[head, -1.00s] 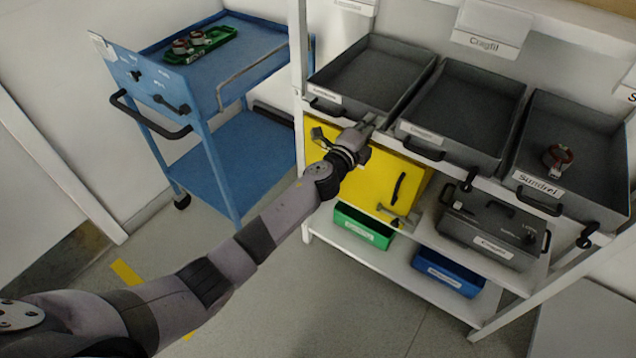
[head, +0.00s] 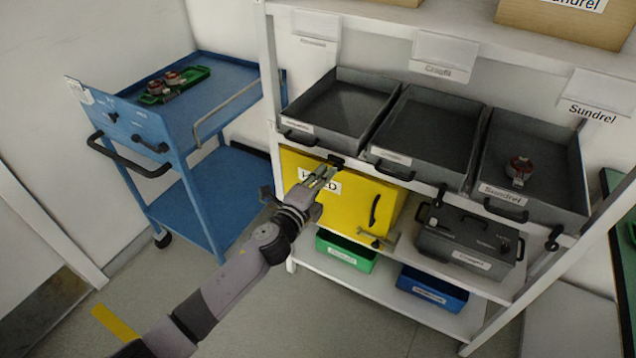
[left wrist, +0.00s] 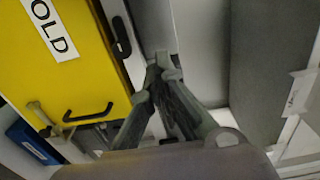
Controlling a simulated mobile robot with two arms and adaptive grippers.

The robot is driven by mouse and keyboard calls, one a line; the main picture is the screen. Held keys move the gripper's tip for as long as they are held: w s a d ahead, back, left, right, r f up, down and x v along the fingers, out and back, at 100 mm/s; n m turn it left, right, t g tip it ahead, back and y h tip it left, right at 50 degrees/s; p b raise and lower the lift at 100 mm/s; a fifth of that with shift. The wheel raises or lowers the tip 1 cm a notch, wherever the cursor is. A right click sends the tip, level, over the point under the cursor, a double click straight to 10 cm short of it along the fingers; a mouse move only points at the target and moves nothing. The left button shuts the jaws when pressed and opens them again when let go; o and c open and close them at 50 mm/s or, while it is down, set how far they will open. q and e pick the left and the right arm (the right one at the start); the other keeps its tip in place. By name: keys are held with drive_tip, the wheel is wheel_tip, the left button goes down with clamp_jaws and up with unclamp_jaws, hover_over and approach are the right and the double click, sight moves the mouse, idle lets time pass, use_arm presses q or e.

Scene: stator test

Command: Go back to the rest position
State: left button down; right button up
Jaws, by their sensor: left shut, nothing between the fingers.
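My left gripper (head: 322,178) is shut and empty. In the head view it is in front of the upper part of the yellow box (head: 350,208), just below the front edge of the shelf with the grey trays. I cannot tell whether it touches anything. In the left wrist view the shut fingers (left wrist: 163,70) point at a pale shelf post, with the yellow box (left wrist: 70,80) to their left. The box carries a partly covered label ending in "OLD". My right gripper is not in view.
A grey tray labelled Sundrel (head: 545,190) holds a red-brown part (head: 519,170). Two other grey trays are empty. Below are a dark case (head: 470,240), a green bin (head: 345,255) and a blue bin (head: 432,290). A blue cart (head: 225,90) stands left. Floor in front is clear.

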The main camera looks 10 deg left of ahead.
use_arm(q)
drive_tip(key=s+a+f+n+g+y, duration=0.2)
drive_tip(key=s+a+f+n+g, duration=0.15)
drive_tip(key=s+f, duration=0.6)
drive_tip(key=s+a+f+n+g+y, duration=0.15)
drive_tip(key=s+a+f+n, duration=0.25)
drive_tip(key=f, duration=1.1)
drive_tip(key=s+a+f+n+g+y, duration=0.2)
drive_tip(key=s+a+f+n+g, duration=0.3)
drive_tip(key=f, duration=0.7)
drive_tip(key=s+a+f+n+g, duration=0.1)
drive_tip(key=s+f, duration=0.4)
drive_tip(key=s, duration=0.8)
drive_tip(key=s+a+f+n+g, duration=0.1)
drive_tip(key=s+f+n+g, duration=0.2)
drive_tip(key=s, duration=1)
drive_tip(key=s+a+f+n+g, duration=0.1)
drive_tip(key=s+f+n+g, duration=0.1)
drive_tip(key=s+f, duration=0.7)
drive_tip(key=s+n, duration=0.1)
drive_tip(key=s, duration=0.3)
drive_tip(key=shift+s+f+y, duration=0.2)
drive_tip(key=shift+s+y, duration=0.15)
drive_tip(key=shift+s, duration=0.05)
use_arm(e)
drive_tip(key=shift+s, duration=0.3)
use_arm(q)
drive_tip(key=shift+d, duration=0.1)
